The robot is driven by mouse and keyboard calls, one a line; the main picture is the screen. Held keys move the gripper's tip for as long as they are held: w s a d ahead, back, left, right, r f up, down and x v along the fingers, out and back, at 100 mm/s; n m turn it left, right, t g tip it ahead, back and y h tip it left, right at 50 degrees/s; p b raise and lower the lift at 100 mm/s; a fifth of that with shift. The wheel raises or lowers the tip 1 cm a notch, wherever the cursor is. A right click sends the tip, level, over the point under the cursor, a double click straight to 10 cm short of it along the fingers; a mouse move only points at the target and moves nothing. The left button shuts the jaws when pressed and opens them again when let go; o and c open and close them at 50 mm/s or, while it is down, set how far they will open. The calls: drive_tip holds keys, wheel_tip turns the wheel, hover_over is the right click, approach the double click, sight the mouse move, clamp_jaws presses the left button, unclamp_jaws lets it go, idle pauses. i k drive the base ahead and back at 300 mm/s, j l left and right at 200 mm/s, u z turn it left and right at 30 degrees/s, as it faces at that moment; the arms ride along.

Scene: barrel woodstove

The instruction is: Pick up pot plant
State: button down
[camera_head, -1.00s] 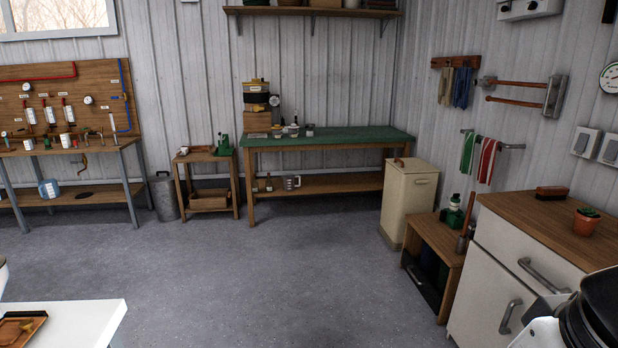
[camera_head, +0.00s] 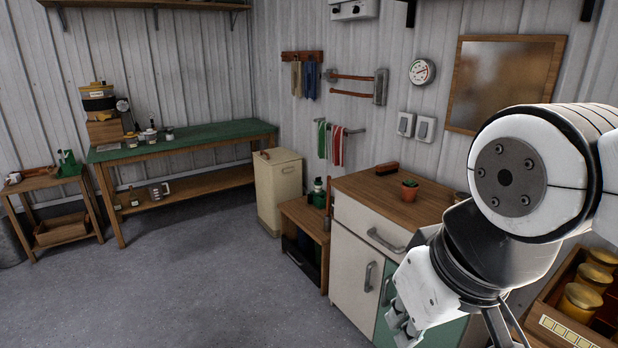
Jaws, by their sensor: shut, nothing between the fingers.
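The pot plant (camera_head: 409,193) is a small terracotta pot with a low green plant. It stands upright on the wooden top of a white and green cabinet (camera_head: 352,213), right of the brown brush. My gripper (camera_head: 402,326) is at the lower middle right, in front of the cabinet and below its top. It is shut and empty, apart from the plant. My arm covers the right end of the cabinet.
A brush (camera_head: 387,168) lies near the back of the cabinet top. A low wooden stand (camera_head: 303,218) with a green bottle is left of the cabinet. A wooden crate of jars (camera_head: 581,301) is at the lower right. The floor at left is clear.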

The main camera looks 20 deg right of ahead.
sight(409, 188)
drive_tip(key=z, duration=0.8)
drive_tip(key=i+j+u, duration=0.55)
drive_tip(key=i, duration=0.15)
drive_tip(key=i+u, duration=0.25)
drive_tip(key=i+j+z, duration=0.15)
drive_tip(key=i, duration=0.25)
drive_tip(key=i+j+z, duration=0.15)
drive_tip(key=i, duration=0.25)
drive_tip(key=i+z, duration=0.2)
drive_tip(key=z, duration=0.2)
drive_tip(key=i+z, duration=0.15)
drive_tip(key=z, duration=0.25)
drive_tip(key=i+z, duration=0.2)
drive_tip(key=z, duration=0.25)
drive_tip(key=i+j+z, duration=0.15)
drive_tip(key=z, duration=0.25)
drive_tip(key=i+j+z, duration=0.1)
drive_tip(key=z, duration=0.3)
drive_tip(key=j, duration=0.1)
